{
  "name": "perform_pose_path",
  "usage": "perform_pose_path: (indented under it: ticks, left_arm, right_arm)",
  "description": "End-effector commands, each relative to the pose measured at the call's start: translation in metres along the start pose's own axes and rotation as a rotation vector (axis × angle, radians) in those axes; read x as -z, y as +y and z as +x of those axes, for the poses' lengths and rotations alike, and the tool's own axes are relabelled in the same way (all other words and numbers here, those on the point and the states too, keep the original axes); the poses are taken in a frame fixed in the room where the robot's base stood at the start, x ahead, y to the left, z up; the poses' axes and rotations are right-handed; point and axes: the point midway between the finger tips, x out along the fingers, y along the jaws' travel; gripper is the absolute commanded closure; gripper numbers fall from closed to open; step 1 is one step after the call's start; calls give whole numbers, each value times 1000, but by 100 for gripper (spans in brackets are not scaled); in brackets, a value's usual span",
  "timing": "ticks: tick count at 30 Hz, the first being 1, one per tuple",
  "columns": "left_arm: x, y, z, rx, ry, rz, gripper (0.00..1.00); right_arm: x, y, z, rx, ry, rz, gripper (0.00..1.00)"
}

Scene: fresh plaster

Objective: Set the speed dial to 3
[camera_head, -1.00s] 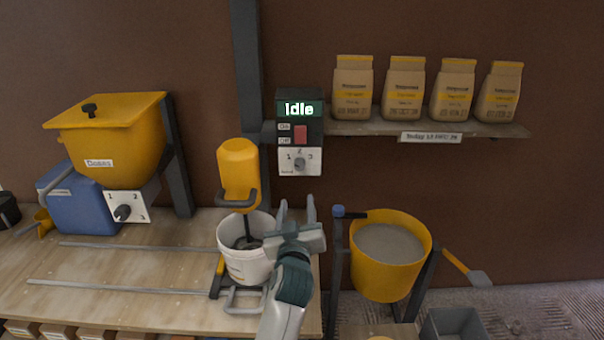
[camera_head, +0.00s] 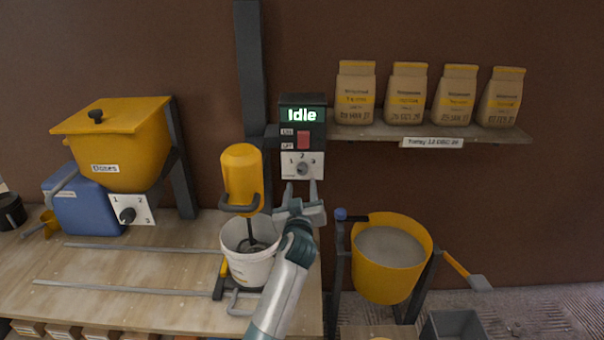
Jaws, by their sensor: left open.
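The speed dial (camera_head: 302,169) is a grey knob on a white plate at the bottom of the dark control box (camera_head: 302,112). A 2 shows above the knob; the other marks are hard to read or hidden. The box's display (camera_head: 302,115) reads "Idle", with a red switch (camera_head: 303,140) below it. My right gripper is not in view.
The yellow mixer (camera_head: 241,175) hangs over a white bucket (camera_head: 236,266) left of my arm. A yellow hopper (camera_head: 125,135) with another dial (camera_head: 128,215) stands at left. A shelf (camera_head: 380,134) with several bags is at right, above a yellow tub (camera_head: 421,238).

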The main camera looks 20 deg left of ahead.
Motion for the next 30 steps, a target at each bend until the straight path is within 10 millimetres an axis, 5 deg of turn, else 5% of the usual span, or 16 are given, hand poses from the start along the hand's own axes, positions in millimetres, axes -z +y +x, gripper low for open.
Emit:
perform_pose_path:
  ticks: [12, 29, 30]
  left_arm:
    - [1, 0, 57, 0, 1, 2, 55]
    - [0, 0, 70, 0, 0, 0, 55]
    - [0, 0, 70, 0, 0, 0, 63]
  right_arm:
    - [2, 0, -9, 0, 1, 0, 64]
    - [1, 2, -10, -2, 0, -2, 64]
    - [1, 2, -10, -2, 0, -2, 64]
